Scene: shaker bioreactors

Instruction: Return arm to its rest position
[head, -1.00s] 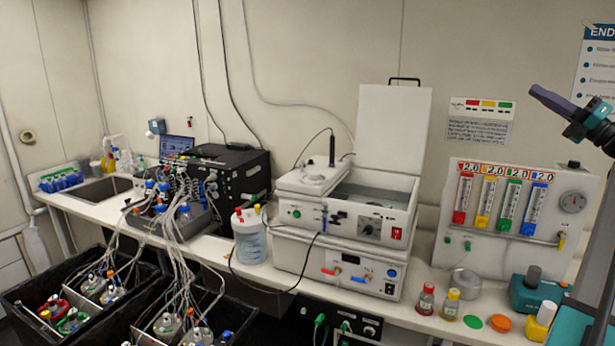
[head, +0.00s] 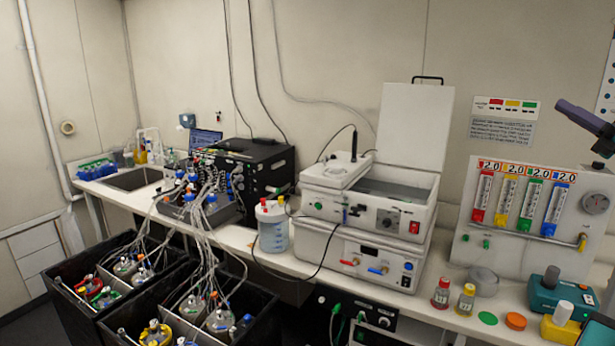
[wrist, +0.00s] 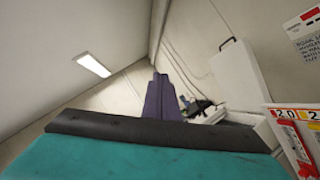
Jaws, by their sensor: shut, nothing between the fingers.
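My gripper (head: 560,104) shows at the right edge of the head view, raised in front of the wall above the flowmeter panel. Its purple fingers are together and hold nothing. In the wrist view my gripper (wrist: 156,78) points toward the far wall and ceiling corner, its purple fingers side by side and closed. Nothing touches the fingers. Most of my arm is outside the head view.
The flowmeter panel (head: 520,255) stands below my gripper. The water bath (head: 335,226) with its raised lid (head: 412,125) stands left of it on the bench. Bottles in black bins (head: 65,310) sit at lower left. Air around the gripper is clear.

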